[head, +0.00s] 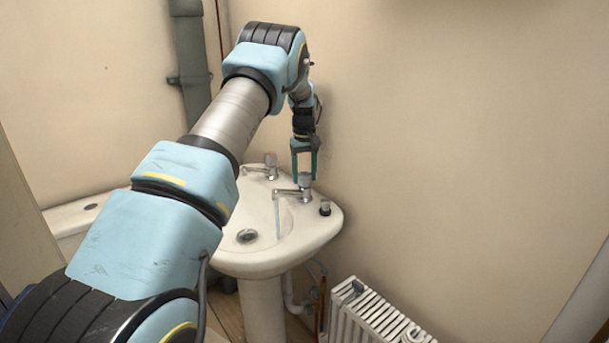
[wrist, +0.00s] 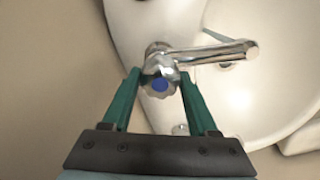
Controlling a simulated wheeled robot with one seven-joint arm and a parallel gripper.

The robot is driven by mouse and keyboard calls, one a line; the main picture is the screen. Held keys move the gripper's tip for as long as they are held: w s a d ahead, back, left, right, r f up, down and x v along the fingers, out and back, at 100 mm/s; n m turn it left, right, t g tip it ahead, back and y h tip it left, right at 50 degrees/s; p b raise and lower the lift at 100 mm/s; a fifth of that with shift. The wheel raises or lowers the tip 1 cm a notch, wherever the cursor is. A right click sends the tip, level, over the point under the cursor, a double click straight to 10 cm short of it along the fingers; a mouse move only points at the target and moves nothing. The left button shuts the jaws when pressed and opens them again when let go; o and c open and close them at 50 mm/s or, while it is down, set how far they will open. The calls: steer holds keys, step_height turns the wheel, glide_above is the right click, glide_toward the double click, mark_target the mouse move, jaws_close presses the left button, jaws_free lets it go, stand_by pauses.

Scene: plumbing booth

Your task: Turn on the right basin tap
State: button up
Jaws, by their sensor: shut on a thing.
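The right basin tap (head: 287,193) is chrome and stands on the back right of the white basin (head: 325,230). A thin bluish stream of water (head: 277,220) runs from its spout into the bowl. My gripper (head: 304,178) points down over this tap, with its teal fingers on either side of the handle. In the wrist view my gripper (wrist: 160,75) is shut on the tap handle (wrist: 160,84), which has a blue disc on top. The spout (wrist: 215,51) reaches right over the bowl there. The fingers partly hide the handle's sides.
The left tap (head: 270,160) stands farther back on the basin. A small dark-topped fitting (head: 325,207) sits on the right rim. A white radiator (head: 370,315) stands below right, by the wall. A grey pipe (head: 190,65) runs up the wall behind my arm.

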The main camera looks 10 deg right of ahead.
mark_target(304, 173)
steer(key=shift+n, duration=1.3)
steer(key=o, duration=1.4)
steer(key=shift+r, duration=0.1)
step_height(304, 173, up, 11)
steer(key=shift+f+b, duration=0.2)
steer(key=shift+b, duration=1)
steer(key=shift+a, duration=0.1)
